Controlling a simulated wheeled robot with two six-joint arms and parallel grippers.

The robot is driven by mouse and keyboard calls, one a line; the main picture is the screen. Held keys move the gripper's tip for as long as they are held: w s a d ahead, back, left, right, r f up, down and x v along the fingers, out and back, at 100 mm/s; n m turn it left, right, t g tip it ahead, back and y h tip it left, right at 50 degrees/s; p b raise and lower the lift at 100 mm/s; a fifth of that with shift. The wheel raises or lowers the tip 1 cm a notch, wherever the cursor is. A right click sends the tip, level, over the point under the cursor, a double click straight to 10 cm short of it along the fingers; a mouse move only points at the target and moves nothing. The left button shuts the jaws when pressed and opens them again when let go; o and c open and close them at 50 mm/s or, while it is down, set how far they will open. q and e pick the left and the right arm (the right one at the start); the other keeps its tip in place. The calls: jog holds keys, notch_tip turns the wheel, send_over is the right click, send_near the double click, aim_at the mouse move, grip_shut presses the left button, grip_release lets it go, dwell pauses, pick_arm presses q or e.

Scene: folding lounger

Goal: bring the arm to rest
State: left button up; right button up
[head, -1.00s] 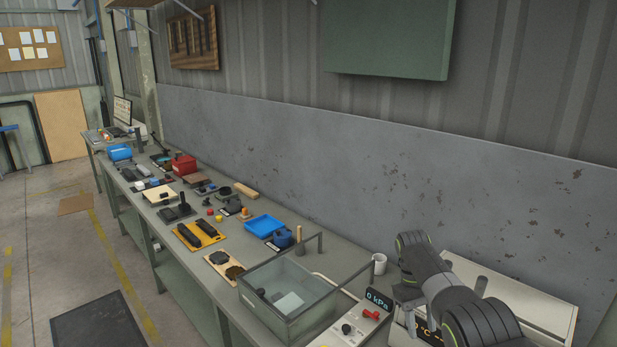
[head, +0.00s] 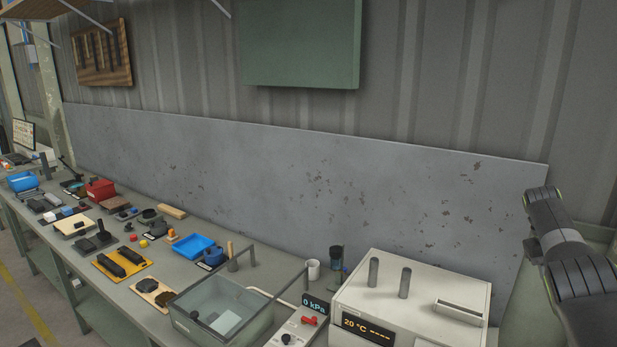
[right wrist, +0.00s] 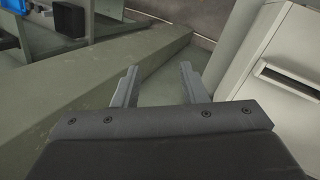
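My right arm (head: 565,245) comes in at the right edge of the head view, bent, to the right of the white temperature box (head: 400,300). In the head view its gripper cannot be made out clearly. In the right wrist view my right gripper (right wrist: 158,84) shows two grey fingers standing apart with nothing between them. Below them is a grey-green surface, and a pale box with a slot (right wrist: 290,75) stands close on the right. My left gripper is in neither view.
A long workbench (head: 125,205) holds a glass tank (head: 222,315), a white mug (head: 313,270), a blue tray (head: 194,247), a red box (head: 100,190) and several small parts. A grey backboard (head: 290,190) stands behind. In the wrist view, dark and blue things (right wrist: 75,18) show at upper left.

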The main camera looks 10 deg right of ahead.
jog(key=s+d+f+n+t+h, duration=0.1)
jog(key=s+d+f+h, duration=0.2)
jog(key=s+d+f, duration=0.55)
jog(key=s+d+f+n+h, duration=0.25)
jog(key=s+d+f, duration=0.35)
jog(key=f, duration=0.6)
jog(key=s+d+f+n+t+h, duration=0.1)
jog(key=s+f+n+t, duration=0.3)
jog(key=s, duration=0.8)
jog(key=s+d+f+n+t+h, duration=0.1)
jog(key=s+f, duration=0.5)
jog(key=s, duration=0.5)
jog(key=s+a+f+m+g+y, duration=0.1)
jog(key=s+a+f+y, duration=0.15)
jog(key=a+f, duration=0.9)
jog(key=s+a+f+m+y, duration=0.1)
jog(key=s+a+f+y, duration=0.15)
jog(key=a+f, duration=0.9)
jog(key=a+f+m+y, duration=0.15)
jog(key=a+f, duration=0.25)
jog(key=a, duration=1.3)
jog(key=a+f+y, duration=0.3)
jog(key=a+f, duration=0.1)
jog(key=a, duration=1.2)
notch_tip(320, 180, down, 15)
jog(key=a+b, duration=0.1)
jog(key=b, duration=1.3)
jog(key=shift+w+r+b, duration=0.2)
jog(key=shift+w+b, duration=0.05)
jog(key=shift+b, duration=0.05)
